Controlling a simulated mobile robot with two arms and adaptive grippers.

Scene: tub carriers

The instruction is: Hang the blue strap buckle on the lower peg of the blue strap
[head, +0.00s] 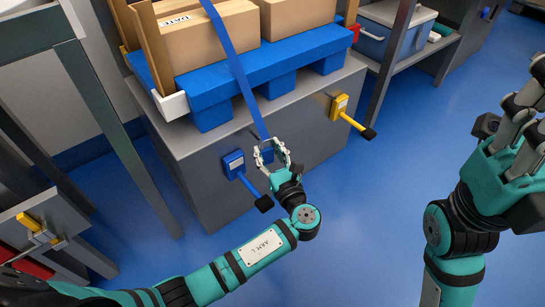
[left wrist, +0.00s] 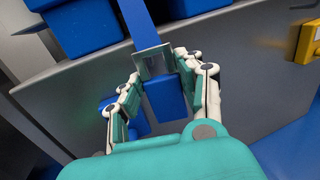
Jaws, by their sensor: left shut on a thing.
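The blue strap (head: 228,45) runs down over the boxes and the blue pallet to my left gripper (head: 270,150). My left gripper is shut on the blue strap buckle, a metal frame with a blue block below it; the frame (left wrist: 154,62) shows between the fingers in the left wrist view. The lower peg, a blue rod on a blue plate (head: 233,163), sticks out of the grey base's front, left of the gripper. The buckle is apart from the peg's black tip (head: 264,203). My right gripper (head: 530,120) is at the right edge, partly cut off, away from the strap.
A yellow peg (head: 345,115) sticks out of the same grey base to the right. Cardboard boxes (head: 205,32) stand on the blue pallet (head: 270,62). Grey frames with shelves stand at left and back right. Blue floor in front is clear.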

